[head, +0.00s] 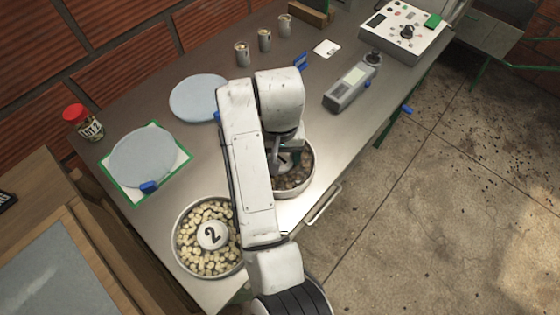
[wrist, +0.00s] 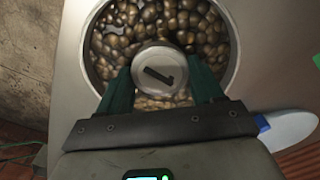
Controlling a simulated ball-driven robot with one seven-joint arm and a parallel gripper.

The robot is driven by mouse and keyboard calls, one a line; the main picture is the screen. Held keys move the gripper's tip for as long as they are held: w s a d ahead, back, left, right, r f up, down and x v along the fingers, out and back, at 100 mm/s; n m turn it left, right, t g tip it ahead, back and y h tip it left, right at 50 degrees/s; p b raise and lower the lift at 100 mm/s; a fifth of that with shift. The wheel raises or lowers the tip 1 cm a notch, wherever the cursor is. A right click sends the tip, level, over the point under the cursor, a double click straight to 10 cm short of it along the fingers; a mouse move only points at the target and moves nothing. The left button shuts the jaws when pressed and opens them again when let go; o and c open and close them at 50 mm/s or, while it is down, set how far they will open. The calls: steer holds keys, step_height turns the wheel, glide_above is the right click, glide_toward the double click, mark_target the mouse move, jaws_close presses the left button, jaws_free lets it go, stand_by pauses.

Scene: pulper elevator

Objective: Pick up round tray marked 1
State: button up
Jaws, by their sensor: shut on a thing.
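The round tray marked 1 (wrist: 235,62) fills the top of the wrist view. It is a metal dish of brownish beans with a round central knob (wrist: 160,55) bearing a 1. My gripper (wrist: 162,82) has its two green fingers on either side of this knob and is shut on it. In the head view the same tray (head: 312,178) sits at the front edge of the metal table, partly hidden by my arm. My gripper (head: 284,152) reaches down over its middle. I cannot tell whether the tray is clear of the table.
A second round tray marked 2 (head: 177,243), with pale beans, stands left of my arm. The metal table (head: 165,185) also holds two pale round discs (head: 140,158), a red-lidded jar (head: 90,128), several cans (head: 264,41), a grey handheld device (head: 350,88) and a control box (head: 405,35).

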steer(key=c, duration=0.6)
steer(key=shift+r, duration=0.2)
